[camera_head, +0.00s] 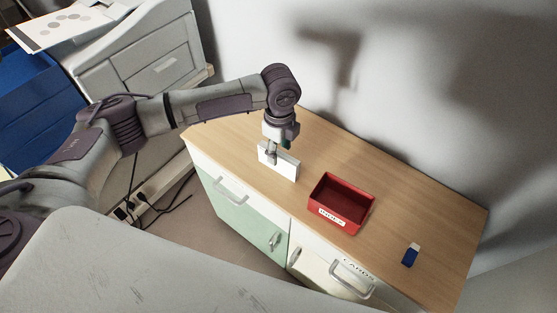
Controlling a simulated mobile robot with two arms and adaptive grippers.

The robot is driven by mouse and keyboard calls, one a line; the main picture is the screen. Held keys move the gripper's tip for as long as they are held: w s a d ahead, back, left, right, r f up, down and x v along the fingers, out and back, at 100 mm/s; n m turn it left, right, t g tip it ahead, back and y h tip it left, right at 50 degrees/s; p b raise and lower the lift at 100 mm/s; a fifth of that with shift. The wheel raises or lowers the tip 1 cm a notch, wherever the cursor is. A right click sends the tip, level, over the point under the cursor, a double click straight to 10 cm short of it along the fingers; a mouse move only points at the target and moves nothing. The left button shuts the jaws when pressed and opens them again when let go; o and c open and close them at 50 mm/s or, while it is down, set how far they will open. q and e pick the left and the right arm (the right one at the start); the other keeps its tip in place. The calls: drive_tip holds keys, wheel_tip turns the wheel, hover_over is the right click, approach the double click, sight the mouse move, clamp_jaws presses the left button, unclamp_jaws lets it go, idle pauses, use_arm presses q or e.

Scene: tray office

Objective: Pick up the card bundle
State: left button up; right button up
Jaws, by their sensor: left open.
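A white upright slab (285,166), which looks like the card bundle, stands on the wooden cabinet top left of the red tray. My left gripper (271,155) points down right at the slab, with a finger in front of its face. The jaws are open. The gripper hides part of the slab's upper left, and I cannot tell whether the fingers touch it. My right gripper is not in view.
A red open tray (358,223) with a white label sits right of the slab. A small blue and white block (410,256) lies further right. The wooden top (430,215) is otherwise clear, with a wall behind. A printer (150,60) and a blue bin (40,100) are at the left.

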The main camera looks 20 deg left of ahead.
sight(279, 160)
use_arm(q)
drive_tip(key=shift+w+a+f, duration=0.1)
drive_tip(key=shift+a+f, duration=0.05)
drive_tip(key=shift+f, duration=2.6)
clamp_jaws()
